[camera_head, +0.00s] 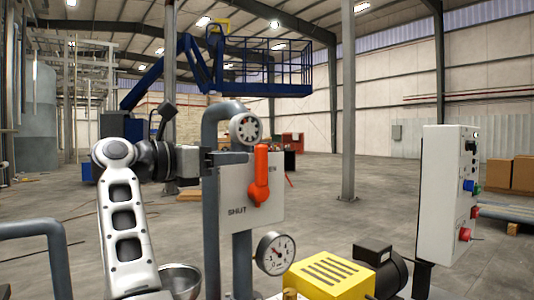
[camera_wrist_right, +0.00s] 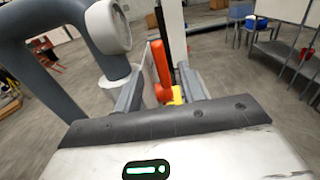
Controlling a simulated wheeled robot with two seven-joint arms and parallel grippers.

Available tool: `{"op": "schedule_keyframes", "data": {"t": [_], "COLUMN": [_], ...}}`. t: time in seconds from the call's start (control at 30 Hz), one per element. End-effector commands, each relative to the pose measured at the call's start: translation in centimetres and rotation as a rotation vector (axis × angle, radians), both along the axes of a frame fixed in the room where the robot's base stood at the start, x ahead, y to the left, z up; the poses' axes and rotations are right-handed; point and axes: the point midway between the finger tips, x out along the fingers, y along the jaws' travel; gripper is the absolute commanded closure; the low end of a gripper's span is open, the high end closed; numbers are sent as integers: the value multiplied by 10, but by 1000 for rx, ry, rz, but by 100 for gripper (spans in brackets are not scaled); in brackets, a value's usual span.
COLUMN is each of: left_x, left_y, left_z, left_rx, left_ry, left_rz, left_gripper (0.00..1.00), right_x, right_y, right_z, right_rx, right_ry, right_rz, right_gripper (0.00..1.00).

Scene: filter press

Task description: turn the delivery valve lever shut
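The orange delivery valve lever (camera_head: 261,172) stands upright on a pale plate (camera_head: 230,187). The plate reads SHUT at lower left; the other label, at upper right, is partly covered by the lever and ends in EN. My right gripper (camera_head: 226,158) is at the plate's upper left, left of the lever's upper part. In the right wrist view the fingers are apart, and the lever (camera_wrist_right: 161,66) shows beyond and between them; I cannot see contact. My left gripper is not in view.
A grey pipe (camera_head: 211,240) with a round white fitting (camera_head: 245,128) rises behind the plate. A pressure gauge (camera_head: 274,253) and a yellow motor unit (camera_head: 330,276) sit below. A control box (camera_head: 447,195) stands at right. A metal bowl (camera_head: 181,281) is at lower left.

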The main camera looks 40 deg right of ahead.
Motion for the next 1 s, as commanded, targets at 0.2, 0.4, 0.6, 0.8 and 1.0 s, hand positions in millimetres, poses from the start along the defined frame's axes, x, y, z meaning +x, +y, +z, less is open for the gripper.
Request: {"op": "schedule_keyframes", "data": {"t": [0.2, 0.4, 0.6, 0.8, 1.0], "left_x": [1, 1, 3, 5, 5], "left_y": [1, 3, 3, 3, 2], "left_z": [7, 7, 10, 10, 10], "left_rx": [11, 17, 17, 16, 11], "left_ry": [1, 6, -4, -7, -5], "left_rz": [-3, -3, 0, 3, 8], "left_gripper": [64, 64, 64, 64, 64], "right_x": [-6, -9, -11, -11, -11], "right_y": [-49, -82, -98, -99, -99], "right_z": [2, 1, 1, 0, 0], "right_rx": [-1, -2, -2, -2, -2], "right_ry": [1, 3, 3, 2, 2], "right_rz": [-5, -3, 0, 0, 0], "right_gripper": [60, 60, 60, 60, 85]}}
